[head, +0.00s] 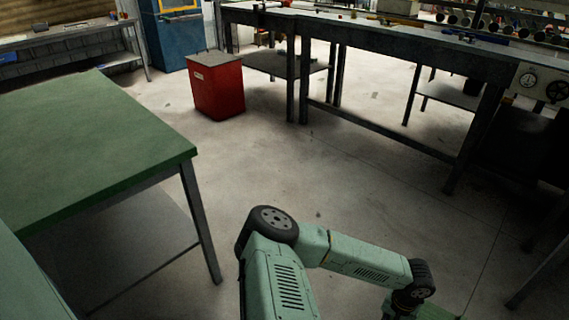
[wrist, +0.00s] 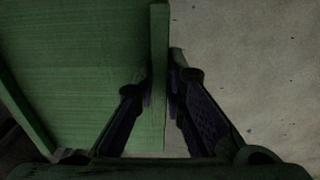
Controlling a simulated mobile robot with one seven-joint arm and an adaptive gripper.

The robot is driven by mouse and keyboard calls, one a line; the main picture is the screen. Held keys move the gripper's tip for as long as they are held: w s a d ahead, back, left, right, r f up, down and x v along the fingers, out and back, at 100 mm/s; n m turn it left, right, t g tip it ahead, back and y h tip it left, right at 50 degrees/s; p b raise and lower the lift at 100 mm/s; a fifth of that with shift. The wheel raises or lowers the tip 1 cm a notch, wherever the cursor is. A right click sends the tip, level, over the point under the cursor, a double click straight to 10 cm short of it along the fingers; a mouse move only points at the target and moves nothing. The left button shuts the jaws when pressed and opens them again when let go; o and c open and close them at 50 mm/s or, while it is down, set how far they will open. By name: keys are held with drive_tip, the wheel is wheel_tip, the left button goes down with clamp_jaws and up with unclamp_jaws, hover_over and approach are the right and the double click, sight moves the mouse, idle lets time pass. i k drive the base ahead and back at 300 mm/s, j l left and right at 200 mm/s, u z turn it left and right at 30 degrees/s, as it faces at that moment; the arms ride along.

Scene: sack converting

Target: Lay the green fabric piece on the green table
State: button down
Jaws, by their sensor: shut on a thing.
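The green table (head: 90,135) stands at the left in the head view, and the part of its top in view is bare. My gripper (wrist: 162,95) is shut on the green fabric piece (wrist: 80,65). Its two dark fingers pinch a narrow upright strip along one edge of the piece. The rest of the piece spreads to the left in the wrist view. Most of the piece and the fingers are out of that view.
A red bin (head: 217,90) stands on the floor behind the table. A long dark workbench (head: 380,42) runs across the back right. Open concrete floor (head: 330,180) lies between my arm, the green table and the workbench. The table has a lower shelf (head: 120,245).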

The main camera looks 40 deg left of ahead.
sight(115, 139)
drive_tip(key=u, duration=1.4)
